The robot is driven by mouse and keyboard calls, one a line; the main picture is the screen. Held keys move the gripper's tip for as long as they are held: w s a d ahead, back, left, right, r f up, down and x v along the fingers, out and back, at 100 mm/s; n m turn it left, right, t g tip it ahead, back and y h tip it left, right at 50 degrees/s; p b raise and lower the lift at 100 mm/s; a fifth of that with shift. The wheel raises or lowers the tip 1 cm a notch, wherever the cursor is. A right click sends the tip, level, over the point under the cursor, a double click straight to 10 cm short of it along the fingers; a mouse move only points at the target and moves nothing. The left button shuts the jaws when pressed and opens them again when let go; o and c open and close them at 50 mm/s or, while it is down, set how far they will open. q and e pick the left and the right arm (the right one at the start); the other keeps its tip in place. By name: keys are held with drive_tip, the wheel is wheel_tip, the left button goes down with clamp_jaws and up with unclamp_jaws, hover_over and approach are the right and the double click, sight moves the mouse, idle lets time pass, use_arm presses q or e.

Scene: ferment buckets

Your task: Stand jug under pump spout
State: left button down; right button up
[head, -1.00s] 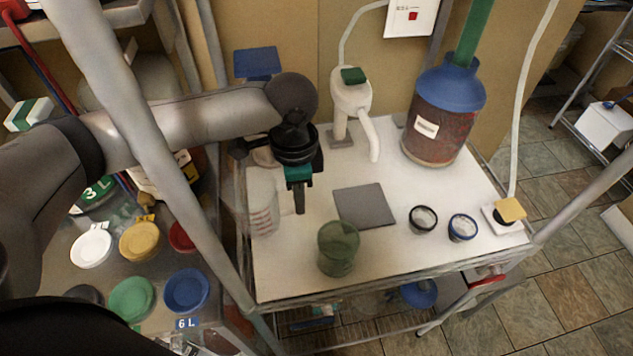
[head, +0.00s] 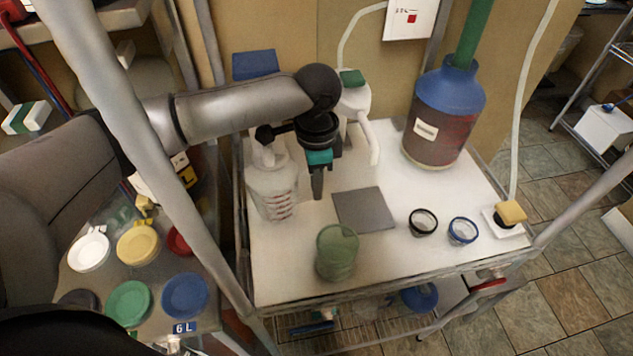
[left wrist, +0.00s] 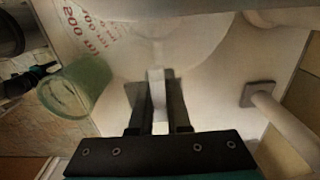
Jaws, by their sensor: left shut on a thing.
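The jug (head: 275,192) is clear with red scale marks. It stands out at the left end of the white table, seemingly held a little above it. My left gripper (head: 317,190) is at its right side. In the left wrist view the fingers (left wrist: 158,118) are shut on the jug's pale handle (left wrist: 157,88), and the jug's body (left wrist: 185,40) fills the upper middle. The white pump (head: 355,100) stands at the back, partly behind my arm; its curved spout (head: 372,145) points down, right of my gripper. My right gripper is not in view.
A grey square pad (head: 364,209) lies bare before the pump. A green cup (head: 337,252) stands in front. Two small dark-rimmed lids or dishes (head: 423,221) (head: 463,230) and a yellow-topped switch (head: 511,212) are to the right. A blue-topped carboy (head: 440,125) stands back right.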

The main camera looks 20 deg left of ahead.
use_arm(q)
drive_tip(key=shift+f, duration=0.2)
drive_tip(key=shift+s+f, duration=0.1)
drive_tip(key=shift+f, duration=0.3)
drive_tip(key=c, duration=0.9)
unclamp_jaws()
drive_tip(key=shift+s+f, duration=0.1)
drive_tip(key=shift+f, duration=0.1)
drive_tip(key=shift+d+r, duration=0.1)
drive_tip(key=shift+r, duration=0.25)
drive_tip(key=r+p, duration=0.1)
drive_tip(key=r, duration=1.2)
drive_tip(key=shift+w, duration=0.2)
